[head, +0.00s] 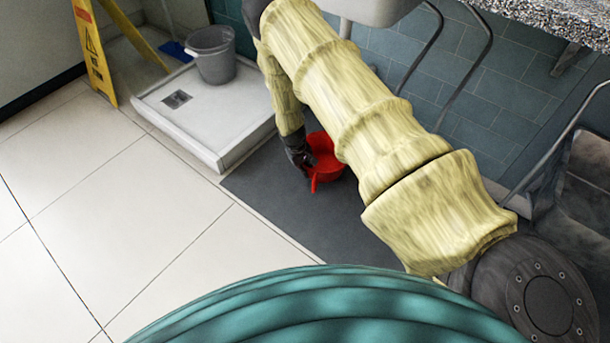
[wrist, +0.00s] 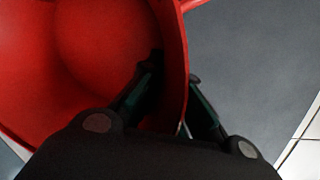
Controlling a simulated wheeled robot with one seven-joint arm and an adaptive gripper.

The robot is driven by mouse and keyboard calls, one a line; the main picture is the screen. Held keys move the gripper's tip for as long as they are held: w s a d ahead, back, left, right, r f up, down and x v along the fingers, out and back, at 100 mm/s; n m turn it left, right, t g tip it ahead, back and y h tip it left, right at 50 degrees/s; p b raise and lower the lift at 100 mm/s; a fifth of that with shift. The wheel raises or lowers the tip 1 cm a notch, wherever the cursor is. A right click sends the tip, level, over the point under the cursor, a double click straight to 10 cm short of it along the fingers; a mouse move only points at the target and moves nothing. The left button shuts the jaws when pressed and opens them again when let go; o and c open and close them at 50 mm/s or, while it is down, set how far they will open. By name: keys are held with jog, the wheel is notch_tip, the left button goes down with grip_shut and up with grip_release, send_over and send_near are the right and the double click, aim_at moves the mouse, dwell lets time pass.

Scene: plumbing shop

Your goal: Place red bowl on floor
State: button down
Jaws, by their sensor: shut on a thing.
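The red bowl (head: 324,156) shows in the head view over the dark grey mat on the floor, partly hidden by my arm. In the wrist view the red bowl (wrist: 100,50) fills the left side, its inside facing the camera. My gripper (head: 298,150) is at the bowl's left side. In the wrist view my gripper (wrist: 175,98) has one finger inside the bowl and one outside, shut on its wall. I cannot tell whether the bowl touches the mat.
A dark grey mat (head: 255,185) lies below, with pale floor tiles (head: 110,190) to its left. A white shower tray (head: 205,130) holds a grey bucket (head: 213,55). A yellow wet-floor sign (head: 95,55) stands at the upper left. A tiled wall (head: 450,75) is behind.

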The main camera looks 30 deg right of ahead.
jog(key=shift+w+d+f+b, duration=0.2)
jog(key=shift+w+f+b, duration=0.05)
jog(key=shift+w+b, duration=0.2)
jog(key=shift+a+b+x, duration=0.15)
jog(key=shift+b+x, duration=0.35)
jog(key=shift+x, duration=0.25)
jog(key=shift+a+b+x, duration=0.15)
jog(key=shift+b+x, duration=0.3)
jog(key=shift+x, duration=0.25)
jog(key=shift+f, duration=0.2)
jog(key=c, duration=1.6)
grip_release()
jog(key=p+v, duration=0.6)
jog(key=v, duration=0.6)
jog(key=s+a+f+y, duration=0.1)
jog(key=s+a+f, duration=0.15)
jog(key=s, duration=0.75)
jog(key=s+a+f+y, duration=0.15)
jog(key=s+a, duration=0.25)
jog(key=s, duration=0.5)
jog(key=s+a+r, duration=0.1)
jog(key=s+a, duration=0.1)
jog(key=s, duration=0.5)
jog(key=s+a+r, duration=0.2)
jog(key=s, duration=0.6)
jog(key=s+a+r, duration=0.2)
jog(key=s, duration=0.5)
jog(key=shift+s+a, duration=0.2)
jog(key=shift+s, duration=0.2)
